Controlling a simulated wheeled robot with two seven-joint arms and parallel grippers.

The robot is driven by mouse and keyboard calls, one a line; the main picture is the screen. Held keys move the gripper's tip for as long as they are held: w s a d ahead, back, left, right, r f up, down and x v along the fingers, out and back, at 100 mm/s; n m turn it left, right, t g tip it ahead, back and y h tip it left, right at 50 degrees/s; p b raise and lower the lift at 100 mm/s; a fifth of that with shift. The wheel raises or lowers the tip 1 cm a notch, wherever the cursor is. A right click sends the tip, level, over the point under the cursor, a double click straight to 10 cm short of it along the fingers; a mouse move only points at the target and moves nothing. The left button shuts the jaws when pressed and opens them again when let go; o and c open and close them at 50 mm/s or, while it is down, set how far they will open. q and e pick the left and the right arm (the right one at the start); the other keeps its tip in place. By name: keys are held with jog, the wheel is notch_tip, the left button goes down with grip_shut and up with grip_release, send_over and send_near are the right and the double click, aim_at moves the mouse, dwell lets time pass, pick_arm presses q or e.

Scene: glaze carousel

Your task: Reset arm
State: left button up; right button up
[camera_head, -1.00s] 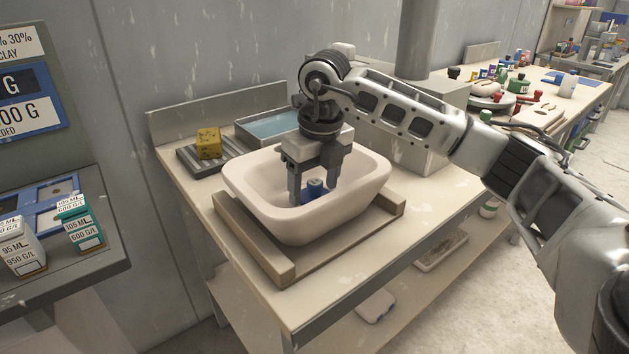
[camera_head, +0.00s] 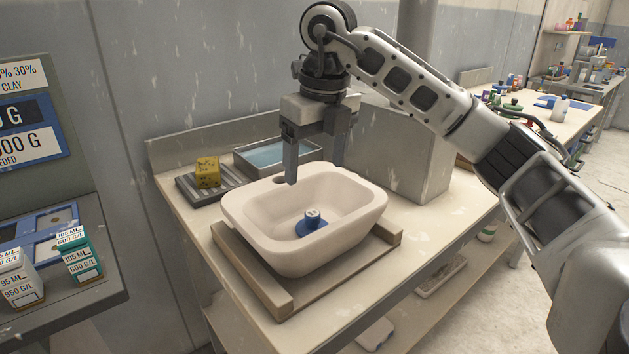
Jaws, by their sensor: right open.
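My right gripper (camera_head: 315,168) is open and empty. It points down and hangs above the back part of the white basin (camera_head: 250,212). A small blue object with a pale top (camera_head: 311,223) sits on the floor of the basin, apart from the fingers. My right arm comes in from the right edge and bends down at the wrist. My left gripper is not in view.
The basin rests on a wooden frame (camera_head: 268,287) on the bench. Behind it are a water tray (camera_head: 280,153) and a yellow sponge (camera_head: 208,172) on a ribbed rack. Labelled cartons (camera_head: 80,258) stand on the left shelf. A grey box (camera_head: 405,155) stands right of the basin.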

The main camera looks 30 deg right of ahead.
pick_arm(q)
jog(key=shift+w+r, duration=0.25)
pick_arm(e)
jog(key=shift+s+r, duration=0.1)
jog(key=shift+r, duration=0.6)
